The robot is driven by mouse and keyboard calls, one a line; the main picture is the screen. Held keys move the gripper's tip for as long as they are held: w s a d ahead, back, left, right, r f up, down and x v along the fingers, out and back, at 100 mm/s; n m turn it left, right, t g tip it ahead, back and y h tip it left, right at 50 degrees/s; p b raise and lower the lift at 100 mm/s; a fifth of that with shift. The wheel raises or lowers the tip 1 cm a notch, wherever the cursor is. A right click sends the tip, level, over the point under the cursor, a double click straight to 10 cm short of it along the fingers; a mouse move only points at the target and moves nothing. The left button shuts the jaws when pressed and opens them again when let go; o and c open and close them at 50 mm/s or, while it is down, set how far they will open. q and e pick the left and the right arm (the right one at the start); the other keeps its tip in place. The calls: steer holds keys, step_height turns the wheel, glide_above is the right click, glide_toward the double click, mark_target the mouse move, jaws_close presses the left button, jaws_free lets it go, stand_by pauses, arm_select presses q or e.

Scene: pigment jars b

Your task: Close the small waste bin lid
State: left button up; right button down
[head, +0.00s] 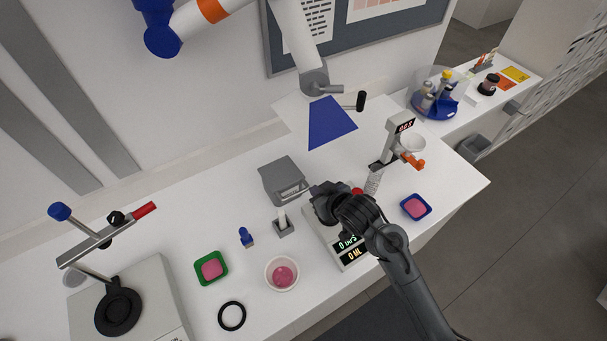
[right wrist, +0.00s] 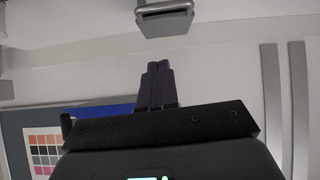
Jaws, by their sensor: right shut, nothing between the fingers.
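A small grey box (head: 281,178) with a sloped top and a pale-framed front stands on the white table in the middle of the head view; it looks like the waste bin. I cannot clearly tell how its lid sits. A grey box-like end (right wrist: 164,20), probably the same bin, shows at the top edge of the right wrist view. My right gripper (head: 318,190) is just right of the box, dark and shut, with nothing held. Its fingertips (right wrist: 158,68) are together and appear apart from the box. My left gripper is not in view.
A scale (head: 348,258) lies partly under my right arm. A small grey holder (head: 283,229), a blue-capped item (head: 246,237), a green tray (head: 211,268) and a pink-filled bowl (head: 282,274) stand nearby. A dispenser stand (head: 391,146) and a blue tray (head: 415,207) are at the right.

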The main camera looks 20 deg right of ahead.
arm_select(q)
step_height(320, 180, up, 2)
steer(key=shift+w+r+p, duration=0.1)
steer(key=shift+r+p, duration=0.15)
steer(key=shift+p, duration=0.55)
arm_select(e)
steer(key=s+f+x, duration=0.2)
steer(key=x, duration=1)
steer(key=shift+w+f+m, duration=0.2)
steer(key=shift+f+m, duration=0.1)
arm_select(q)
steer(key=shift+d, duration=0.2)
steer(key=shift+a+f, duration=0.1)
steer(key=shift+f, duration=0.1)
arm_select(e)
steer(key=shift+s+f, duration=0.2)
steer(key=shift+f, duration=0.85)
